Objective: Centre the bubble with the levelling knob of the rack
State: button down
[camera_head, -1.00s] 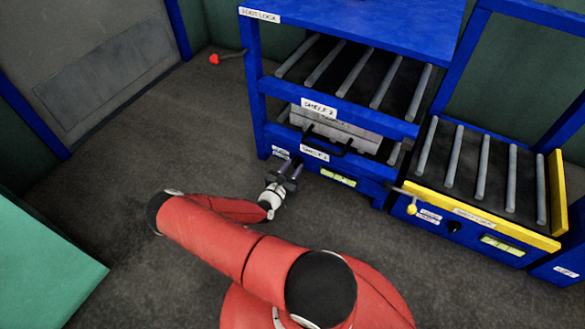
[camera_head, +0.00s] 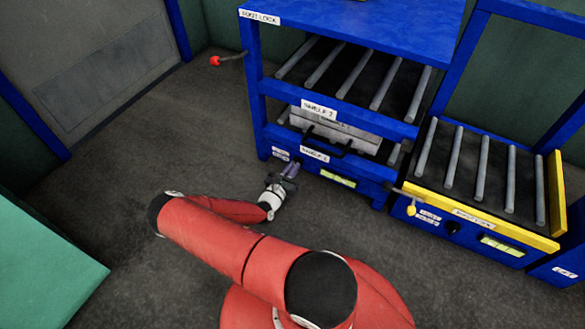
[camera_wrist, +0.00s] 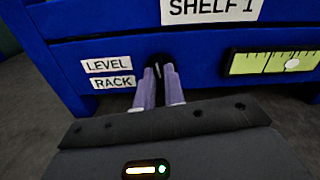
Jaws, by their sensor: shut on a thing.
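The blue rack (camera_head: 330,103) stands in front of me, with its lower front beam labelled LEVEL and RACK. The dark levelling knob (camera_wrist: 159,59) sits on that beam, right of those labels, and is mostly hidden by my fingers. My gripper (camera_head: 292,167) is shut on the knob; its two purple-grey fingers also show in the wrist view (camera_wrist: 158,80). The yellow-green bubble level (camera_wrist: 270,62) is to the right of the knob. Its pale bubble (camera_wrist: 292,64) appears right of the middle. The level also shows in the head view (camera_head: 338,179).
A second blue roller unit with a yellow edge (camera_head: 500,229) stands to the right, with its own dark knob (camera_head: 453,228) and level (camera_head: 502,246). A yellow-tipped lever (camera_head: 411,210) sticks out between them. A grey block (camera_head: 340,127) lies on the lower shelf.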

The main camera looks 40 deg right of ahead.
jog(key=shift+w+a+f+n+b, duration=0.1)
jog(key=shift+f+n+b, duration=0.1)
jog(key=shift+n, duration=4.3)
jog(key=shift+w+f+n+b, duration=0.1)
jog(key=shift+n+b, duration=0.1)
jog(key=shift+n, duration=4.3)
jog(key=c, duration=1.5)
grip_release()
jog(key=p+v, duration=0.1)
jog(key=v, duration=0.6)
jog(key=shift+s+a, duration=0.15)
jog(key=shift+a, duration=0.2)
